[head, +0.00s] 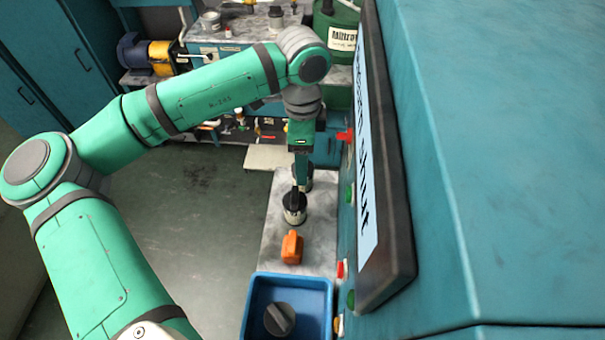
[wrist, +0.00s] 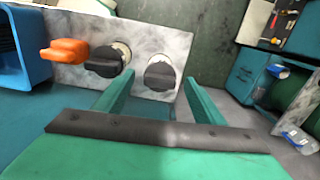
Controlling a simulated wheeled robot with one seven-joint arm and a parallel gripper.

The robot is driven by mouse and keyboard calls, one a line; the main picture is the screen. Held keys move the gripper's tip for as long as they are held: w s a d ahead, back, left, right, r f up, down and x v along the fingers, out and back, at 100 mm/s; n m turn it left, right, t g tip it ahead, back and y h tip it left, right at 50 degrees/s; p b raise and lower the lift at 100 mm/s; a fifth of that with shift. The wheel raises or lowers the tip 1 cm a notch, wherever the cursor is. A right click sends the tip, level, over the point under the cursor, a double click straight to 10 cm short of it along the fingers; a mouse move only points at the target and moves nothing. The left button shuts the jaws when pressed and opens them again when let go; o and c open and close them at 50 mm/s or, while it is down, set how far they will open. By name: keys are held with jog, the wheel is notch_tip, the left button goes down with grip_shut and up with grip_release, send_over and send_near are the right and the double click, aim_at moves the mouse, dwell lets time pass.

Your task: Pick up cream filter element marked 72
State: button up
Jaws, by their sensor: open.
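Two round pieces with black knob-like tops and pale bodies stand on a grey marbled slab. The nearer piece (head: 294,212) shows in the head view, and in the wrist view (wrist: 106,61) it is left of my gripper's fingers. The farther piece (wrist: 160,75) lies between the two fingertips in the wrist view; in the head view it is partly hidden behind my gripper. I cannot read a 72 on either, so which is the cream filter element is unclear. My gripper (head: 300,184) is open, pointing down above the farther piece, with nothing visibly held.
An orange part (head: 292,247) lies nearer on the slab (head: 272,235). A blue bin (head: 248,310) holding a dark round part stands at the slab's near end. A large teal machine with a sign panel (head: 380,160) stands close on the right. Floor is open on the left.

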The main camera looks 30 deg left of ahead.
jog(key=shift+f, duration=0.4)
jog(key=c, duration=1.6)
jog(key=shift+o, duration=0.2)
